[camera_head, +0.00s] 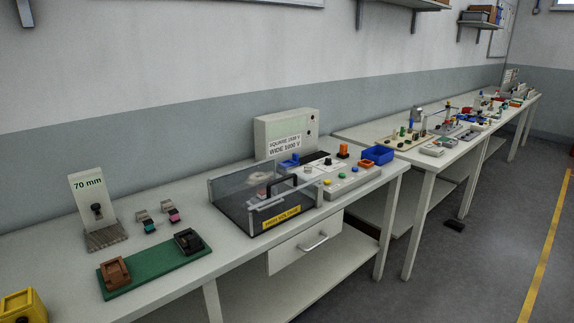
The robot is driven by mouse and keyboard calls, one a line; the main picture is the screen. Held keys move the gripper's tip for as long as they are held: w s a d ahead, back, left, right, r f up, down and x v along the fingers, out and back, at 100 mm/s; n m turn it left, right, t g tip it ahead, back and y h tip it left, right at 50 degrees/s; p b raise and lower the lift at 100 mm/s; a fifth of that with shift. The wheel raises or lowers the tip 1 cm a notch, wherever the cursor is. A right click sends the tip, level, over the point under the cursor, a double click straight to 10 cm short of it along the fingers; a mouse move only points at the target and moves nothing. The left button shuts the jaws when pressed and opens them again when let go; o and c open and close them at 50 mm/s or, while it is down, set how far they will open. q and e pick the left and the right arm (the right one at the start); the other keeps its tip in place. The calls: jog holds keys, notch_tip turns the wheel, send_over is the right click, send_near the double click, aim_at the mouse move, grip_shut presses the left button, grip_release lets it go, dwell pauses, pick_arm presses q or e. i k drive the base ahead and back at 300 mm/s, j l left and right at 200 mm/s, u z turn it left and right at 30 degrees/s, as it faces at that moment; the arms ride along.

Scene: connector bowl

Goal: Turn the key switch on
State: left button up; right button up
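I cannot pick out the key switch with certainty; the controls are small from here. A light grey panel (352,185) with several coloured buttons or knobs lies on the near table, right of a clear-walled box (237,190). The clear-walled box has a yellow label (281,217) and a dark handle. Behind it stands a pale cabinet (284,125) with a sign reading about "SQUARE" and "WIDE" voltages. A white plate with small parts (318,169) lies between the cabinet and the panel. Neither gripper is in view.
A blue bin (378,155) and an orange-topped part (342,150) stand near the panel. A green board (155,266), a "70 mm" stand (91,202) and a yellow block (22,306) are at left. A drawer (305,247) hangs under the near table. Floor at right is mostly clear.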

aim_at(307, 167)
jog(key=i+l+u, duration=0.3)
jog(key=u, duration=0.15)
jog(key=i+l+u, duration=0.2)
jog(key=l+u, duration=0.3)
jog(key=j, duration=0.15)
